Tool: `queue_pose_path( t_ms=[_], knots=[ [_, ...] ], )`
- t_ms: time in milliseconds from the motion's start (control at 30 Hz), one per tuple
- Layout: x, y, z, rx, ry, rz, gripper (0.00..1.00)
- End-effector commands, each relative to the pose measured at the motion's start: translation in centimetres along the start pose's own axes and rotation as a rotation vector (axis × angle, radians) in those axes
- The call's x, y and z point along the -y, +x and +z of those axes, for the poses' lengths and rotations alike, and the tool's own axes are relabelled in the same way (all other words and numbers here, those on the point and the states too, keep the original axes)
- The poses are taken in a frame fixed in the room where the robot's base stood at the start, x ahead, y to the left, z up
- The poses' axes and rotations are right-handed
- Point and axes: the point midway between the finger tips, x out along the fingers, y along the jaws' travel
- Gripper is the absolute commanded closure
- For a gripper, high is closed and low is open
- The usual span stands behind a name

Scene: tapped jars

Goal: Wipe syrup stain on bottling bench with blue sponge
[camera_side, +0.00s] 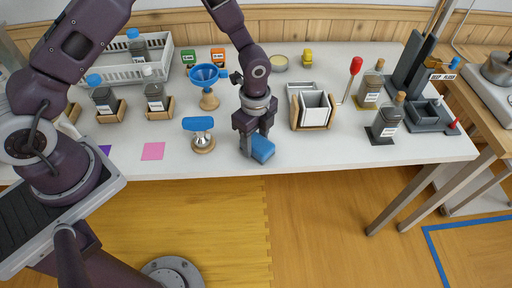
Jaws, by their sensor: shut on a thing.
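The blue sponge (263,149) is a small block at the front edge of the white bottling bench (330,158). My gripper (254,146) points down and is shut on the sponge. The sponge is low, at or just above the bench top; I cannot tell whether it touches. No syrup stain can be made out; my gripper and the sponge may hide it.
A wooden holder with white trays (312,108) is to the right. A blue funnel (208,75) stands behind. Jars (386,121) stand farther right. A pink sheet (152,151) lies at left.

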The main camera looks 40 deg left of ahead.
Motion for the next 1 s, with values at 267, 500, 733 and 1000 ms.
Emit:
queue_pose_path(
  t_ms=[267,500,733,1000],
  knots=[
    [1.8,0.0,1.8,-0.001,-0.002,-0.001,0.95],
    [3.3,0.0,3.4,0.000,-0.002,0.000,0.95],
    [4.8,0.0,4.8,0.000,-0.002,0.000,0.95],
    [4.3,0.0,4.3,0.001,0.004,0.001,0.95]
  ],
)
